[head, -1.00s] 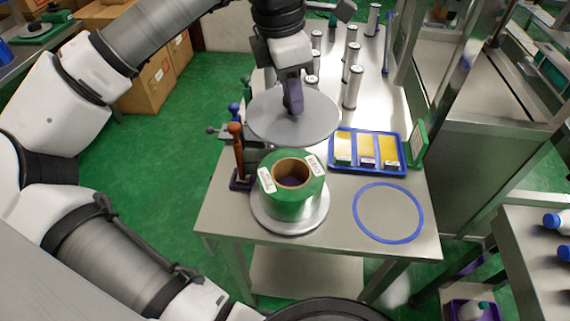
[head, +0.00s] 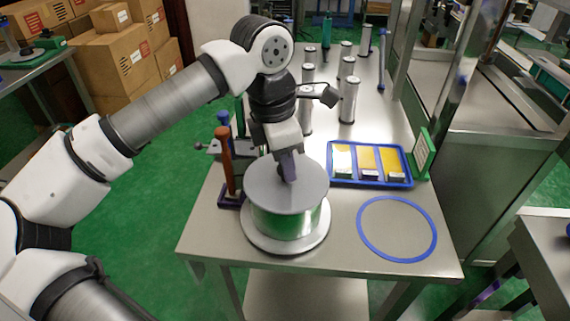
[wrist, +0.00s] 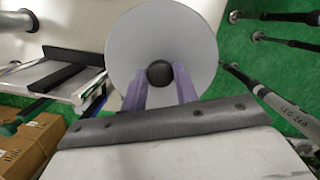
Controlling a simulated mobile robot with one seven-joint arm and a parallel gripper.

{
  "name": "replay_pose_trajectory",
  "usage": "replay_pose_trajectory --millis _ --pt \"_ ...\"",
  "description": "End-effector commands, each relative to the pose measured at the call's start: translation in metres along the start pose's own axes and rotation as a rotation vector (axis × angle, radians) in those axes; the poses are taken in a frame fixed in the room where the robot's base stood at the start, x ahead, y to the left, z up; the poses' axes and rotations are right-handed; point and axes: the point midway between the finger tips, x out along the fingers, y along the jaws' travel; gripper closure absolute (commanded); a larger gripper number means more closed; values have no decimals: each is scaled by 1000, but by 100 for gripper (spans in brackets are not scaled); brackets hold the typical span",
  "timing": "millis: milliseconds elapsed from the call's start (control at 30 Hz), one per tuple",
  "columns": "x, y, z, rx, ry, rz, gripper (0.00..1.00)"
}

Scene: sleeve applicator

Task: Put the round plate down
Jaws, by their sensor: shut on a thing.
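The round plate (head: 268,196) is a flat grey disc with a dark knob (wrist: 160,73) at its centre. In the head view it lies level over the green roll (head: 285,223), hiding its top. I cannot tell whether it touches the roll. The roll stands on a round metal base (head: 262,240). My gripper (head: 287,168) is above the disc's middle; the wrist view shows its purple fingers shut on the knob. A blue ring (head: 362,245) is marked on the bare table to the right, with nothing inside it.
A blue tray (head: 330,178) with yellow and white compartments sits behind the ring. Several metal cylinders (head: 349,100) stand at the back. Posts with orange-brown (head: 226,160) and blue tops stand left of the roll. The steel table's (head: 340,262) front right is clear.

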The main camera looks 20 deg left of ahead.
Motion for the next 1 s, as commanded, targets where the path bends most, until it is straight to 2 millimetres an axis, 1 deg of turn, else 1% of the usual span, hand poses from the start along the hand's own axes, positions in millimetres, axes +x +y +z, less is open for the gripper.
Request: replay_pose_trajectory --millis 133,300,333,500,800,933,1000 --pt "-2 0 0 0 0 1 99" --pt "3 0 0 0 0 1 99" --pt "3 0 0 0 0 0 69" --pt "2 0 0 0 0 0 49" --pt "0 0 0 0 0 0 49" --pt "-9 0 0 -1 0 2 49" --pt "-21 1 0 -1 0 4 49"
